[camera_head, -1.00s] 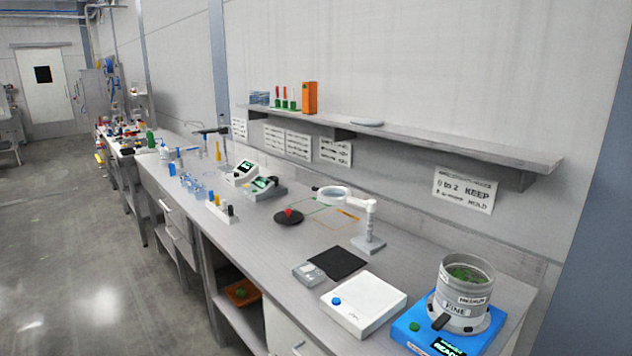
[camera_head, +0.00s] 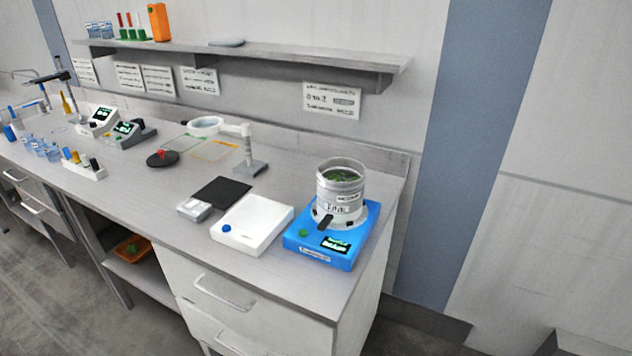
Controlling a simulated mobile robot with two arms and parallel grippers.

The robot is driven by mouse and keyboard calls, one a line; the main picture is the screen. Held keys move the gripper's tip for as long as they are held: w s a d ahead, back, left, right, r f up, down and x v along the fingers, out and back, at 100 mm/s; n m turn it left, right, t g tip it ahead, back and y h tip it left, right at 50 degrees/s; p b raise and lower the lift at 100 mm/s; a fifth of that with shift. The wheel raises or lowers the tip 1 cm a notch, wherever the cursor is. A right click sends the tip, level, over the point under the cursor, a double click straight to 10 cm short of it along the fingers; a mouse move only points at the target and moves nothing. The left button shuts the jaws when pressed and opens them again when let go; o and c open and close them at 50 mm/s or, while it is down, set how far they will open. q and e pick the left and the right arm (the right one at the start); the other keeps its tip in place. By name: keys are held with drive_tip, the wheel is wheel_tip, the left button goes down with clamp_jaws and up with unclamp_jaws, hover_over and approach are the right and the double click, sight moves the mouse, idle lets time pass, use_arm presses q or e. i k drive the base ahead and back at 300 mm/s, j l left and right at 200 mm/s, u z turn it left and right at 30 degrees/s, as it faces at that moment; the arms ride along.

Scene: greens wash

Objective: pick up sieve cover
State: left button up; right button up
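A dark round disc with a red knob (camera_head: 160,160) lies flat on the bench, left of the magnifier stand; it looks like a lid and may be the sieve cover. The sieve stack (camera_head: 341,188) stands upright on a blue shaker (camera_head: 315,252) at the bench's right end. It is open at the top and green leaves show inside. Neither of my grippers is in view.
A white scale-like box (camera_head: 252,226), a small grey device (camera_head: 194,209) and a black mat (camera_head: 222,192) lie left of the shaker. The magnifier stand (camera_head: 252,165) rises behind them. Small instruments (camera_head: 122,128) crowd the left. The shelf (camera_head: 300,62) overhangs the back.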

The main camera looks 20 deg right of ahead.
sight(162, 158)
drive_tip(key=i+j+z, duration=0.15)
drive_tip(key=i+j, duration=0.25)
drive_tip(key=i+j+z, duration=0.15)
drive_tip(key=i+j, duration=0.2)
drive_tip(key=j, duration=0.2)
